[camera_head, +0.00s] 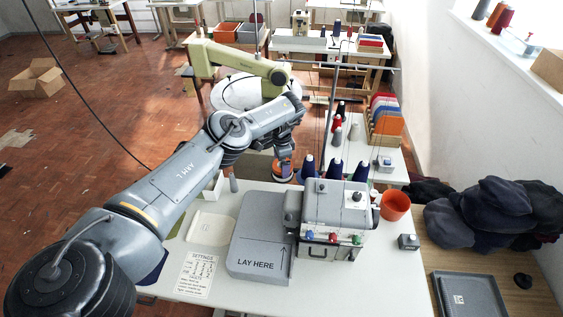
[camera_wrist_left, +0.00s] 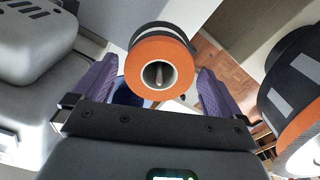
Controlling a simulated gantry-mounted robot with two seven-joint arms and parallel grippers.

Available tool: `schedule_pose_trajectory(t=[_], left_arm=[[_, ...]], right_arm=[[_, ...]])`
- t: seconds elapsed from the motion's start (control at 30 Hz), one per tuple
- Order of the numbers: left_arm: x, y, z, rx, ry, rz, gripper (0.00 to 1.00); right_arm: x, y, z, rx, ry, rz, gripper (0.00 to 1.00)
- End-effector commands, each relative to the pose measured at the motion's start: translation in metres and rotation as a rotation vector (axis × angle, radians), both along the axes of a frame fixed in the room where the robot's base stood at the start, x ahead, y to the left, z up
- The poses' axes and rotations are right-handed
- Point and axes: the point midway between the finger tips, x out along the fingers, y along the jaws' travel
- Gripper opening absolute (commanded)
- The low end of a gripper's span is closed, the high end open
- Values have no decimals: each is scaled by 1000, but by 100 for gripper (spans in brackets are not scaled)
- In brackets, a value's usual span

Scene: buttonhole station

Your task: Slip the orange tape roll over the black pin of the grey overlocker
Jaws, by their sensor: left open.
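The orange tape roll (camera_wrist_left: 147,82) shows in the left wrist view, its orange face and open core towards the camera, with a dark cylindrical side behind. My left gripper (camera_wrist_left: 158,68) is open, one purple finger on each side of the roll. A gap shows on each side. A thin brownish shape shows through the core; I cannot tell what it is. In the head view the left gripper is mostly hidden beyond the arm, at the far side of the table. The grey overlocker (camera_head: 325,208) stands on the white table. I cannot make out its black pin. My right gripper is not in view.
Dark blue cones (camera_head: 335,170) stand behind the overlocker. An orange-red cup (camera_head: 395,205) and a small grey block (camera_head: 408,242) are to its right. A grey platform marked "LAY HERE" (camera_head: 254,262) and a white tray (camera_head: 212,228) lie to its left. A grey tray (camera_head: 467,295) lies farther right.

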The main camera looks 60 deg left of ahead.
Motion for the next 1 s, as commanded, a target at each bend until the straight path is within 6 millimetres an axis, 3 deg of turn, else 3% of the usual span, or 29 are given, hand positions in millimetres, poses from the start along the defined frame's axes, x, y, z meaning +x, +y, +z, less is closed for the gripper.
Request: schedule_pose_trajectory(t=[0.27,0.7,1.0], left_arm=[[0,0,19,0,-1,1,100],[0,0,85,0,-1,1,100],[0,0,107,0,-1,0,100]], right_arm=[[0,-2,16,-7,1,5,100],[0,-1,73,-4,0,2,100],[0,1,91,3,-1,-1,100]])
